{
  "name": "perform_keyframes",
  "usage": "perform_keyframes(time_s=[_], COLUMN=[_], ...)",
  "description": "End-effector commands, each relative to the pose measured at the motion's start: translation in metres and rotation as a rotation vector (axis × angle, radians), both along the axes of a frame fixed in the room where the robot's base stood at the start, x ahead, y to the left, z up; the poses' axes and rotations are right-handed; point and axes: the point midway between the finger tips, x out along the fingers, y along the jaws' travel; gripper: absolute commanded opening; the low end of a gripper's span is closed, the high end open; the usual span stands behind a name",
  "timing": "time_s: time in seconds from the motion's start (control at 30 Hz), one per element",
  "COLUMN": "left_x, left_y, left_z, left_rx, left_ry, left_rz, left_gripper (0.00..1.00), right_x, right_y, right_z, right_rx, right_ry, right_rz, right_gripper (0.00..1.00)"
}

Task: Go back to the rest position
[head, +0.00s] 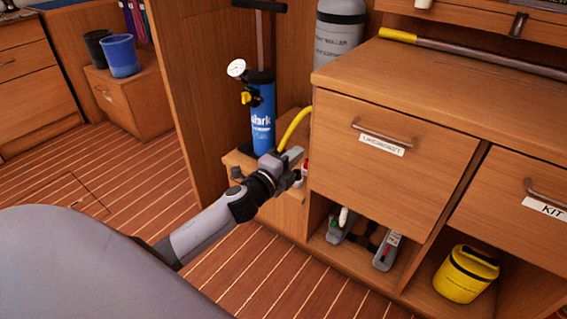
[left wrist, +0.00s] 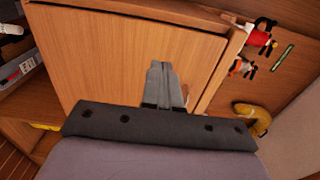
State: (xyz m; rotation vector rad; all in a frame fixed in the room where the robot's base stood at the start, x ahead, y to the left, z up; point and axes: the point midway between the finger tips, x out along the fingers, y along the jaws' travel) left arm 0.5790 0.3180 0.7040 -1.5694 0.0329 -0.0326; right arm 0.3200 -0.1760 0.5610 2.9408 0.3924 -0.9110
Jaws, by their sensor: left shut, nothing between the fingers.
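My left gripper (head: 293,163) is shut and empty in the head view, held in front of the left edge of the wooden cabinet. In the left wrist view its closed fingers (left wrist: 161,82) appear in front of a plain wooden panel. The blue hand pump (head: 262,112) with a gauge stands upright behind the gripper on a low wooden ledge. My right gripper is in neither view.
A drawer (head: 390,160) with a metal handle is right of the gripper. Grey tools (head: 386,251) and a yellow container (head: 465,274) sit in open shelves below. A blue bucket (head: 121,56) stands at the back left. The striped floor (head: 140,165) on the left is clear.

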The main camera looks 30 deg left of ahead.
Motion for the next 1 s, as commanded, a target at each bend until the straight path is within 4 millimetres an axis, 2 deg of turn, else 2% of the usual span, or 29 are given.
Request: perform_keyframes(time_s=[0.1, 0.3, 0.67, 0.77, 0.83, 1.0], left_x=[-0.018, -0.036, -0.044, -0.058, -0.077, -0.147], left_y=[0.001, 0.001, -0.001, -0.011, -0.024, -0.068], left_z=[0.0, 0.0, -0.004, -0.02, -0.041, -0.099], left_rx=[0.001, 0.0, -0.019, -0.128, -0.272, -0.756], left_ry=[0.002, 0.001, 0.009, 0.055, 0.119, 0.348], left_rz=[0.0, 0.0, 0.0, 0.004, 0.015, 0.095], left_gripper=[0.0, 0.0, 0.0, 0.0, 0.0, 0.0], right_x=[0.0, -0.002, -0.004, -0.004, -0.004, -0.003], right_y=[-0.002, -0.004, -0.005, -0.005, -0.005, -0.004], right_z=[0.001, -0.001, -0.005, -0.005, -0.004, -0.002], right_rx=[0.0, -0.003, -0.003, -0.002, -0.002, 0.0], right_ry=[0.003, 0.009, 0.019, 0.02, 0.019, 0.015], right_rz=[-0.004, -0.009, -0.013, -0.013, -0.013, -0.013], right_gripper=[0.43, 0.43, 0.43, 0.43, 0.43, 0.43])
